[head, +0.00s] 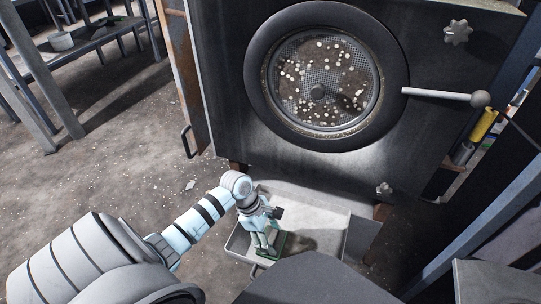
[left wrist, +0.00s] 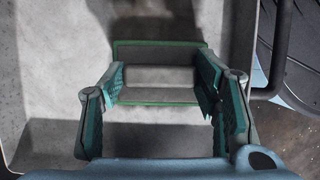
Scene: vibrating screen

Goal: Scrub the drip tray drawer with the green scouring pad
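The drip tray drawer (head: 333,208) is a pale, shallow metal tray pulled out below the dark machine; its grey floor and wall fill much of the left wrist view (left wrist: 60,60). The green scouring pad (head: 286,246) is inside, towards the tray's near left part. In the left wrist view the pad (left wrist: 160,98) shows a green edge and a grey raised block. My left gripper (head: 265,238) points down over it. Contact between pad and tray floor is hard to tell. My right gripper is out of view.
The machine's round screen port (head: 318,90) and lever handle (head: 445,95) are above the tray. A metal bench (head: 90,40) stands at back left. The dusty floor (head: 110,150) at left is open. A dark bar-like handle (left wrist: 282,45) is beside the tray wall.

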